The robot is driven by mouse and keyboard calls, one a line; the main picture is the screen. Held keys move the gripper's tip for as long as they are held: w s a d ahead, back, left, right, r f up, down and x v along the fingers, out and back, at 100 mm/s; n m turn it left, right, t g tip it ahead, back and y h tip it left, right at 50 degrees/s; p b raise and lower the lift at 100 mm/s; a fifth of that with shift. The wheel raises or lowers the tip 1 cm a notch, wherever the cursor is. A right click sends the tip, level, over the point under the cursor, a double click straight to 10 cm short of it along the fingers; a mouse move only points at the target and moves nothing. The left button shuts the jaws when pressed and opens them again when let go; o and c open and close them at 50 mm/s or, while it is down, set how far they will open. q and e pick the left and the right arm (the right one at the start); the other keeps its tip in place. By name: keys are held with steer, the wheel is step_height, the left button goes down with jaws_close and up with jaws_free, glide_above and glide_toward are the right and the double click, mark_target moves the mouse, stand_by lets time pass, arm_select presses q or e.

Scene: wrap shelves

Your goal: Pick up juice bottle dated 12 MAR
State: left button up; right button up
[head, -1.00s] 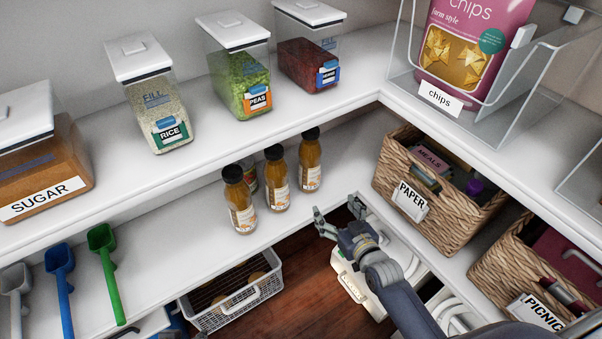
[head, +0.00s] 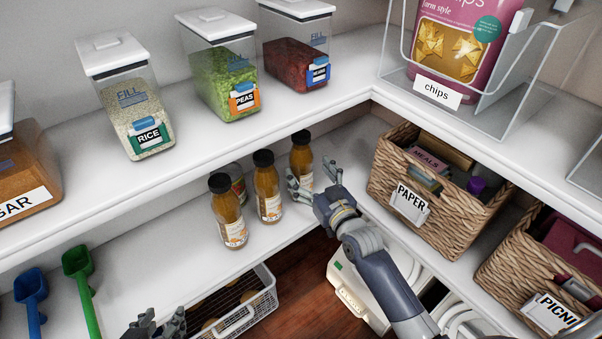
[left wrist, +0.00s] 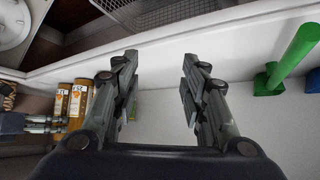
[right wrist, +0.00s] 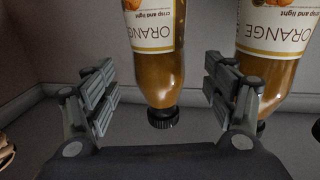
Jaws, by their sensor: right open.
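Three orange juice bottles with black caps stand in a row on the lower shelf: left bottle (head: 228,212), middle bottle (head: 267,190) and right bottle (head: 301,158). In the right wrist view the bottles appear upside down; one bottle (right wrist: 156,60) lies between the open fingers, another (right wrist: 268,60) behind the right finger. My left gripper (head: 155,326) is low at the front; its fingers are apart and empty in the left wrist view (left wrist: 160,85).
A can (head: 238,178) stands behind the left bottle. The upper shelf (head: 190,165) overhangs the bottles. A wicker paper basket (head: 435,215) stands to the right. A green scoop (head: 82,285) and a blue scoop (head: 32,300) are at left; a white wire basket (head: 245,310) is below.

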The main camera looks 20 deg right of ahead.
mark_target(301, 160)
steer(key=w, duration=0.1)
steer(key=w+b, duration=0.1)
steer(key=w, duration=0.2)
steer(key=shift+w+a+f+b, duration=0.1)
steer(key=shift+w+a+b, duration=0.15)
steer(key=shift+a+b, duration=0.15)
steer(key=shift+w, duration=0.3)
arm_select(q)
steer(key=w+d+r+t+h, duration=0.1)
steer(key=w+d+r+t, duration=0.1)
steer(key=w+r+t, duration=0.3)
step_height(301, 160, up, 2)
steer(key=shift+w+d+r, duration=0.25)
steer(key=shift+w+d, duration=0.05)
steer(key=shift+w, duration=0.2)
arm_select(e)
steer(key=shift+c, duration=0.6)
steer(key=c, duration=1.4)
steer(key=shift+c, duration=1)
steer(key=shift+r, duration=0.25)
